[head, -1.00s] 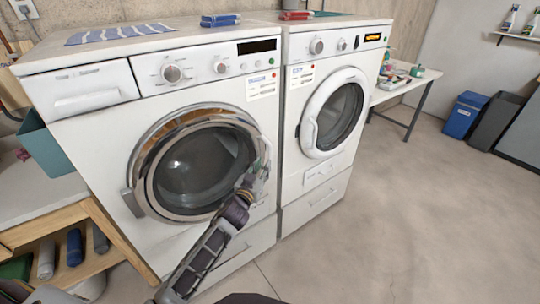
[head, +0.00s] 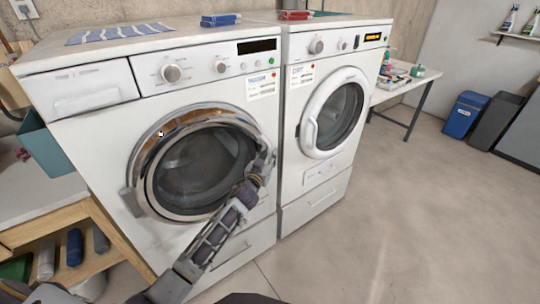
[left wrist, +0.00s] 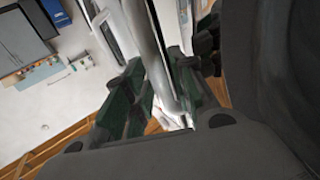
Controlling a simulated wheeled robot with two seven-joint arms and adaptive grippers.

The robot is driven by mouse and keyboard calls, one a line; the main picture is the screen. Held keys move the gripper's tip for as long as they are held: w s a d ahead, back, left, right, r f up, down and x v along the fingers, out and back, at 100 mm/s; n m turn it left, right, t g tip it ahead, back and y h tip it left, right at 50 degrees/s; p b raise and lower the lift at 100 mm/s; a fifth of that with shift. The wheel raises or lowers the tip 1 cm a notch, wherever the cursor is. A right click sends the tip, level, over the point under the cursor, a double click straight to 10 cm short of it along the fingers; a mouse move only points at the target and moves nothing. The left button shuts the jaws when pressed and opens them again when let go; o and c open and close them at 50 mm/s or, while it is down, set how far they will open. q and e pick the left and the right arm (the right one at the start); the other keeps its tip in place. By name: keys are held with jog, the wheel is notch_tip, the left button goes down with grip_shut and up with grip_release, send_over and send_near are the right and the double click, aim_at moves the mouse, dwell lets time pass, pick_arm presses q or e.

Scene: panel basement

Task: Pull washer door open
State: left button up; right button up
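The washer (head: 75,150) is the white machine on the left, with a round chrome-rimmed door (head: 143,190) and dark glass. A grey block sits on the door's left side; whether it is a handle or a hinge I cannot tell. My left gripper (head: 264,164) is at the right edge of the door. In the left wrist view its dark green fingers (left wrist: 160,85) lie on both sides of a chrome bar of the door (left wrist: 148,45) and look closed on it. I cannot tell whether the door is slightly ajar. My right gripper is out of view.
A second white machine (head: 310,185) stands close on the right. A wooden shelf with bottles (head: 75,245) is at lower left, under a teal bin (head: 50,150). A small table (head: 425,76) and blue bin (head: 465,115) stand at right. The floor (head: 410,220) in front is clear.

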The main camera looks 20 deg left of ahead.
pick_arm(q)
jog(key=shift+w+d, duration=0.1)
jog(key=shift+w, duration=0.4)
jog(key=shift+c, duration=0.3)
grip_shut()
